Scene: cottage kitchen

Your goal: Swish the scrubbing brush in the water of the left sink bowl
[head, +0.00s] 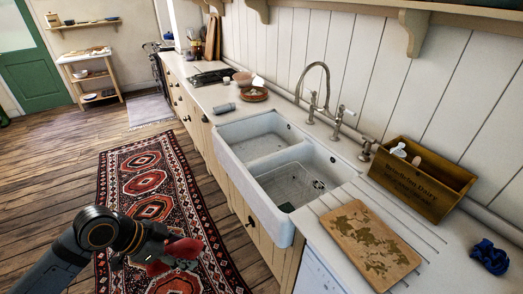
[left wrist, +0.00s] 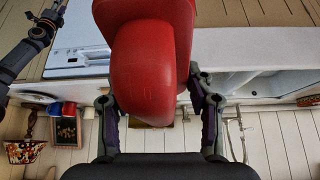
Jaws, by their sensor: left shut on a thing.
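My left gripper (head: 176,262) is low over the rug, in front of the sink and apart from it. It is shut on a red, rounded thing (left wrist: 150,75), which I take for the scrubbing brush; it also shows red in the head view (head: 184,248). Its bristles cannot be made out. The left sink bowl (head: 262,146) is the farther bowl of the white double sink (head: 238,165); whether it holds water is hard to tell. Dark jointed parts that look like my right arm and gripper (left wrist: 45,28) show at the upper left of the left wrist view, their jaws unclear.
The tall tap (head: 326,85) stands behind the sink. A wooden crate (head: 430,195), a patterned board (head: 370,243) and a blue crumpled thing (head: 490,256) lie to the right. A dark thing (head: 286,207) is at the right bowl's front corner. A terracotta dish (head: 254,94) stands beyond the sink.

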